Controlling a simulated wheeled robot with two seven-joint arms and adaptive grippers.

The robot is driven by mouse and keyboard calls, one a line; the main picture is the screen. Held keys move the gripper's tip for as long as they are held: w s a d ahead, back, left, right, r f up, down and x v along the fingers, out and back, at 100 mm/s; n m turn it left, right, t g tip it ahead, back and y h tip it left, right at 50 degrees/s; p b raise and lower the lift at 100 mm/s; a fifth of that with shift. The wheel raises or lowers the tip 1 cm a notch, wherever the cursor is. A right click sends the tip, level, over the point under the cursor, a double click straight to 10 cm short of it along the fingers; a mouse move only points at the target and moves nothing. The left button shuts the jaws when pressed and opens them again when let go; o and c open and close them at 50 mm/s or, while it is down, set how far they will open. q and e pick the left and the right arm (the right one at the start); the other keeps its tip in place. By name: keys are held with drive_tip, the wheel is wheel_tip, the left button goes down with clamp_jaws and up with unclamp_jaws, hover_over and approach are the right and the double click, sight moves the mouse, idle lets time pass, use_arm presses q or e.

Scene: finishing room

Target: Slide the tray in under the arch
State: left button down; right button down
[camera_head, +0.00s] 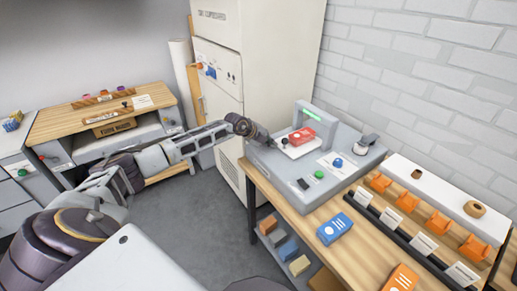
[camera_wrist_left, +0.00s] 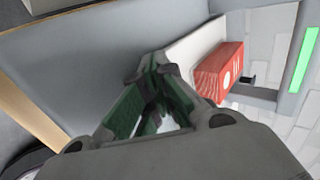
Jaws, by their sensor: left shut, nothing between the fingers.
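The white tray (camera_head: 297,151) lies flat on the grey machine and carries a red box (camera_head: 302,136). The grey arch (camera_head: 318,117) with a green light strip stands just behind the box. I cannot tell whether the tray's far edge is beneath it. In the left wrist view, the tray (camera_wrist_left: 188,52), the red box (camera_wrist_left: 220,72) and the arch (camera_wrist_left: 292,70) appear beyond the fingers. My left gripper (camera_head: 271,142) is shut and empty at the tray's left side; it also shows in the left wrist view (camera_wrist_left: 152,82). Contact with the tray is unclear. My right gripper is out of view.
The machine (camera_head: 305,188) has a green button (camera_head: 319,174) and a blue knob (camera_head: 338,163). A blue box (camera_head: 334,229) and a rack with orange pieces (camera_head: 407,202) occupy the bench. A tall cabinet (camera_head: 270,50) stands behind. The floor left of the bench is clear.

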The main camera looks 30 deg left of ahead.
sight(279, 141)
use_arm(q)
drive_tip(key=shift+w+d, duration=0.25)
drive_tip(key=shift+w, duration=0.2)
drive_tip(key=shift+w+d, duration=0.3)
drive_tip(key=shift+w, duration=0.35)
drive_tip(key=shift+w+d+b, duration=0.15)
drive_tip(key=shift+w+d, duration=0.05)
drive_tip(key=shift+w, duration=0.35)
drive_tip(key=shift+w+d+b, duration=0.15)
drive_tip(key=shift+w+d, duration=0.05)
drive_tip(key=shift+w, duration=0.3)
drive_tip(key=shift+w+d, duration=0.35)
drive_tip(key=shift+w, duration=0.35)
drive_tip(key=shift+s+a, duration=0.1)
drive_tip(key=shift+a, duration=0.05)
